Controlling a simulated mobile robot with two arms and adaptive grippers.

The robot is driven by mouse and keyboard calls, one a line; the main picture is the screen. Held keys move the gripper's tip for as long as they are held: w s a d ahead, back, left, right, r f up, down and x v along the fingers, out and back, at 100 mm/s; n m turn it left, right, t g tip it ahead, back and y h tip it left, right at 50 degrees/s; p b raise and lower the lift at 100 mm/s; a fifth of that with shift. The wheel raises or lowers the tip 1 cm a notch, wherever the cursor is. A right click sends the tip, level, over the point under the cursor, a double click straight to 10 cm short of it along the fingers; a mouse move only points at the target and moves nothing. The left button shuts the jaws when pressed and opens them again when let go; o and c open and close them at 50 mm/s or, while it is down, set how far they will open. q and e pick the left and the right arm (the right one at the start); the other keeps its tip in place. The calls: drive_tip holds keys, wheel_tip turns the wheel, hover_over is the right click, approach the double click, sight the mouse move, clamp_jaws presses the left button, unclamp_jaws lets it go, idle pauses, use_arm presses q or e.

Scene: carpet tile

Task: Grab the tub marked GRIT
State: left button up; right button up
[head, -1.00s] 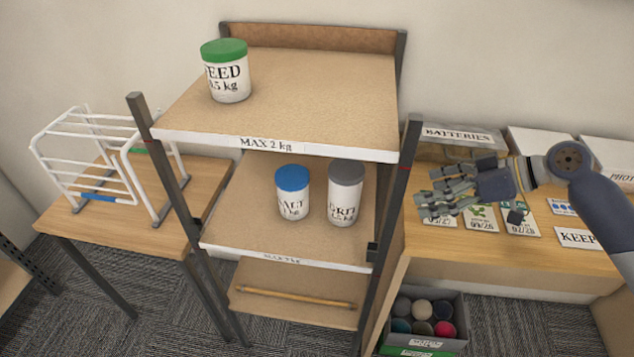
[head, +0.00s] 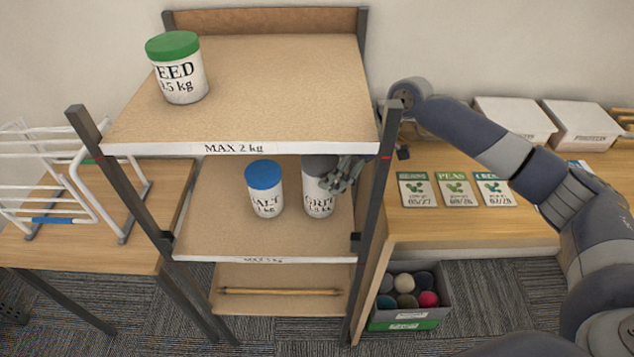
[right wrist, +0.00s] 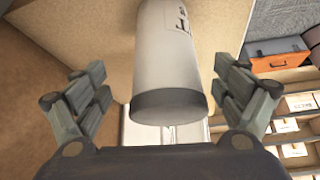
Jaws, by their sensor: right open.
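The GRIT tub (head: 317,204) is white with a grey lid and stands upright on the middle shelf. The SALT tub (head: 265,190), with a blue lid, stands to its left. My right gripper (head: 345,172) reaches in past the rack's right post, and its fingers cover part of the GRIT tub's right side and lid. In the right wrist view the tub (right wrist: 167,55) shows between the open fingers (right wrist: 160,82), with visible gaps on both sides. My left gripper is not in view.
The upper shelf (head: 270,90) carries a green-lidded FEED tub (head: 178,72) and sits over the GRIT tub. The rack's right post (head: 376,210) is close to my right arm. A white wire rack (head: 60,185) stands on the left table. Seed cards (head: 455,190) lie on the right desk.

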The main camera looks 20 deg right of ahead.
sight(318, 203)
drive_tip(key=x, duration=0.2)
drive_tip(key=p+x, duration=0.1)
drive_tip(key=x, duration=0.2)
drive_tip(key=shift+s+a+f, duration=0.15)
drive_tip(key=shift+a, duration=0.35)
drive_tip(key=c, duration=2)
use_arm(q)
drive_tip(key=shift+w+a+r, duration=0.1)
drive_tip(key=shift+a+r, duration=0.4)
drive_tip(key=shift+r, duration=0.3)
use_arm(e)
drive_tip(key=shift+r, duration=0.25)
drive_tip(key=shift+c, duration=0.6)
use_arm(q)
drive_tip(key=shift+p, duration=0.3)
